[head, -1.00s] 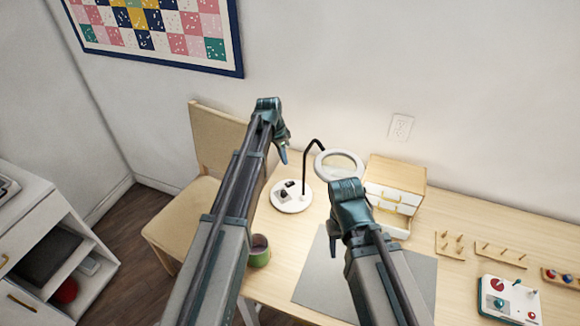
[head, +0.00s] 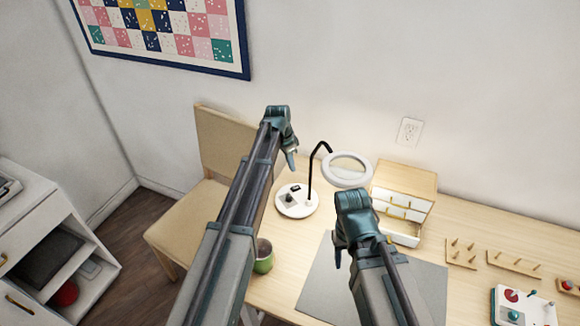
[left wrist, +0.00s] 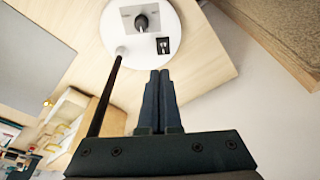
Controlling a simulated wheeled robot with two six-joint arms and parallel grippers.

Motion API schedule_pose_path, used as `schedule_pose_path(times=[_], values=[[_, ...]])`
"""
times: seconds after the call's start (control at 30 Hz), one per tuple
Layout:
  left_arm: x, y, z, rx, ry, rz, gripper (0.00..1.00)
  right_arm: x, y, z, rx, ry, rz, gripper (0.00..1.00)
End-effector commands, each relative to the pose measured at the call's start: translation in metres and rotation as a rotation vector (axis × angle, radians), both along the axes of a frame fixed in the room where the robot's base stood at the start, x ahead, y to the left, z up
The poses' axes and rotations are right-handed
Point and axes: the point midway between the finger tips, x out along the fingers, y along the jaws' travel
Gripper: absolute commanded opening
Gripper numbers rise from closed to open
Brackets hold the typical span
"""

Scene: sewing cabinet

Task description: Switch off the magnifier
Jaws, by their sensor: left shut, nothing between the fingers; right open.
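The magnifier has a white round base (head: 297,207), a thin black stem (head: 310,178) and a white ring head (head: 348,180). It stands upright on the table; I cannot tell whether its ring is lit. In the left wrist view, its base (left wrist: 185,68) carries a dark knob on a grey plate (left wrist: 139,20) and a small black switch (left wrist: 163,45). My left gripper (head: 291,161) is shut and empty, apart from the base in the head view. Its fingers (left wrist: 160,75) point towards the base in the left wrist view. My right gripper (head: 338,256) is open over the grey mat.
A small drawer box (head: 405,178) stands right of the magnifier. A grey mat (head: 318,285) and a green cup (head: 264,262) are nearer. Pegged boards (head: 515,263) and a control box (head: 520,308) are at right. A chair (head: 185,225) stands left of the table.

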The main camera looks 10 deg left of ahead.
Motion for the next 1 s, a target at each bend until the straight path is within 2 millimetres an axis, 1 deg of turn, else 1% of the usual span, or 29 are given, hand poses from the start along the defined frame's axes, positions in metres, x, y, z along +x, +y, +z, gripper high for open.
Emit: schedule_pose_path(times=[0.03, 0.47, 0.6, 0.7, 0.8, 1.0], values=[[0.002, -0.001, -0.014, 0.000, 0.000, 0.000, 0.00, 0.000, 0.000, -0.014, 0.000, 0.000, 0.000, 0.50], [0.010, -0.010, -0.074, 0.000, 0.000, 0.000, 0.00, 0.000, 0.000, -0.074, 0.000, 0.000, 0.000, 0.50], [0.006, -0.007, -0.092, 0.000, 0.000, 0.001, 0.00, 0.000, 0.000, -0.092, 0.000, 0.000, 0.000, 0.50], [0.005, -0.005, -0.100, 0.000, 0.000, 0.000, 0.00, 0.000, 0.000, -0.100, 0.000, 0.000, 0.000, 0.50], [0.004, -0.005, -0.104, 0.000, 0.000, 0.000, 0.00, 0.000, 0.000, -0.104, 0.000, 0.000, 0.000, 0.50], [0.004, -0.004, -0.103, 0.000, 0.000, 0.000, 0.00, 0.000, 0.000, -0.103, 0.000, 0.000, 0.000, 0.50]])
